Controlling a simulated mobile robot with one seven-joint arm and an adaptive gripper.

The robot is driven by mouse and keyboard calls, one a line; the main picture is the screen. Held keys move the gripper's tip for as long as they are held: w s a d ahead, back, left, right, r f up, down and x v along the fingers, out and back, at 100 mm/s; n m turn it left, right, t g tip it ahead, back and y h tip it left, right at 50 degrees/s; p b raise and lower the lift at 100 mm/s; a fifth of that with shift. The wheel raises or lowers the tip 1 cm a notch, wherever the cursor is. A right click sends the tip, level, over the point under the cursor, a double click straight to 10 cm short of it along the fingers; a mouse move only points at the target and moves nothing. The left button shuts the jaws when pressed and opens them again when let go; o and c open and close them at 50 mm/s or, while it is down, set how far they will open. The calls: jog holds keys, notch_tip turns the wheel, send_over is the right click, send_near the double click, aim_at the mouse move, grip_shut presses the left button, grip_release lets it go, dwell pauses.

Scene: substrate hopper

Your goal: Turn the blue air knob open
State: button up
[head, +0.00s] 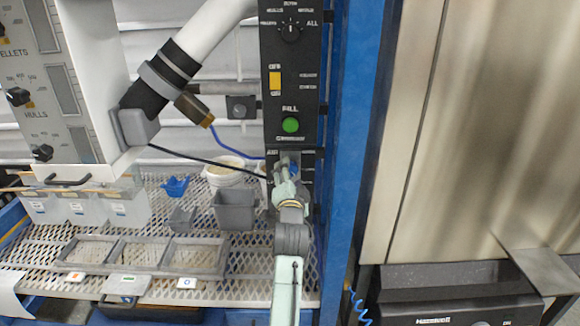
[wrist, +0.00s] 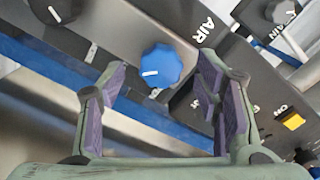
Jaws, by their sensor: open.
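No contact with the knob is visible. In the head view my gripper (head: 284,172) is in front of the AIR panel below the green FILL button, and it largely hides the knob.
The green FILL button (head: 290,125), a yellow switch (head: 275,81) and a selector knob (head: 290,30) are on the panel above. A blue post (head: 352,130) stands right of it. Bins and a grey tray (head: 195,257) sit on the mesh shelf at left.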

jog(key=shift+w, duration=1.75)
jog(key=c, duration=1.2)
